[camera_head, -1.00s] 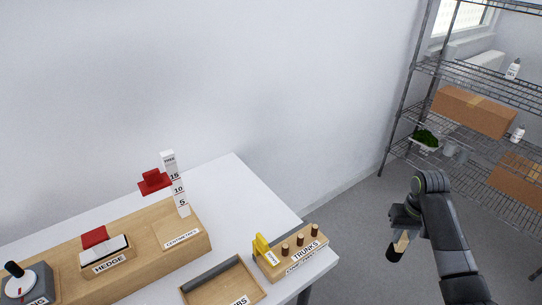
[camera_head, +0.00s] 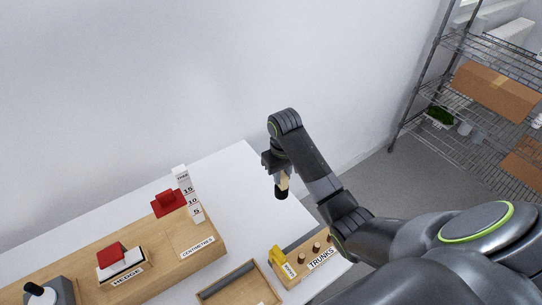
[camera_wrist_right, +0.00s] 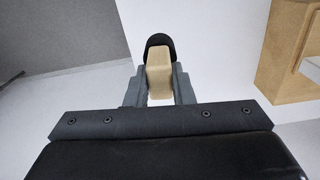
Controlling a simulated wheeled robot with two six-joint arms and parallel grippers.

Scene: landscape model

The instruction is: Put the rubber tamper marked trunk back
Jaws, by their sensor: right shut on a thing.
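My right gripper (camera_head: 279,172) is shut on the tamper (camera_head: 282,188), which has a pale wooden handle and a black rubber end pointing down. It is held above the back right part of the table. In the right wrist view the tamper (camera_wrist_right: 158,72) sits between the two fingers, black end away from me. No marking on it can be read. The wooden block labelled TRUNKS (camera_head: 296,277) stands at the table's right edge, with several brown pegs and a yellow piece on it. My right forearm hides part of its right side. My left gripper is not in view.
A wooden tray (camera_head: 240,284) with a dark bar lies left of the TRUNKS block. A long wooden stand (camera_head: 180,244) holds a red-handled HEDGE tool (camera_head: 120,262) and a white CENTIMETRES gauge (camera_head: 187,192). A wire shelf (camera_head: 440,60) stands at right. The table's back right is bare.

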